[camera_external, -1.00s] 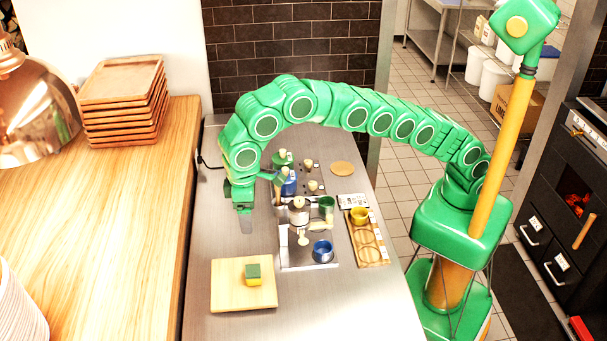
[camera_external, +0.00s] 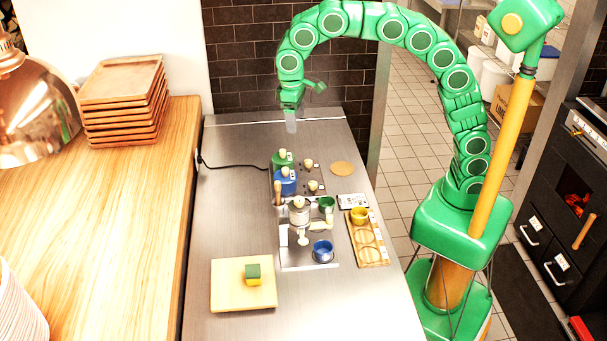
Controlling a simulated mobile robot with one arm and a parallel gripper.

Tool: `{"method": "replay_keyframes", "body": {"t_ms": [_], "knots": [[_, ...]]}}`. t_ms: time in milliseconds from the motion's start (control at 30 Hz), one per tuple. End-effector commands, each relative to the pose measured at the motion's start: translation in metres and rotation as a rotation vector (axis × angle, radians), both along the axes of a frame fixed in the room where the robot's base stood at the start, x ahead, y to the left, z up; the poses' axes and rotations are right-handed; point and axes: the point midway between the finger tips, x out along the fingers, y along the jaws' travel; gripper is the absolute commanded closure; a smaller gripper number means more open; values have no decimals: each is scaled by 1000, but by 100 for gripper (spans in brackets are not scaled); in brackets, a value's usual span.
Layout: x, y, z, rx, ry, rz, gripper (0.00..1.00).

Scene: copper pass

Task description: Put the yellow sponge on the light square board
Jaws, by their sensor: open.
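The yellow sponge (camera_external: 254,281) has a green top layer and rests on the light square board (camera_external: 228,293), a little right of the board's middle. The board lies flat on the steel counter near its front edge. My gripper (camera_external: 291,125) is raised over the far end of the counter, well away from the sponge and board. It is open and I see nothing in it, though its fingertips are small in this view.
Green and blue canisters (camera_external: 285,182), a metal pot (camera_external: 298,212), a blue cup (camera_external: 322,250) and a wooden holder with a yellow cup (camera_external: 359,214) stand mid-counter. A black cable (camera_external: 235,166) crosses the counter's left side. Brown trays (camera_external: 122,100) are stacked on the wooden counter.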

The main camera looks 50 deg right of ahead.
Motion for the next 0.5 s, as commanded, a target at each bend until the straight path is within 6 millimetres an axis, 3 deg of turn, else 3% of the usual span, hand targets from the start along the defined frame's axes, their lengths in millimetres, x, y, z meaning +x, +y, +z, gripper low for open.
{"method": "replay_keyframes", "body": {"t_ms": [100,500], "knots": [[-4,-43,4,-1,5,-39,22],[-47,-168,3,-5,30,-153,22]]}}
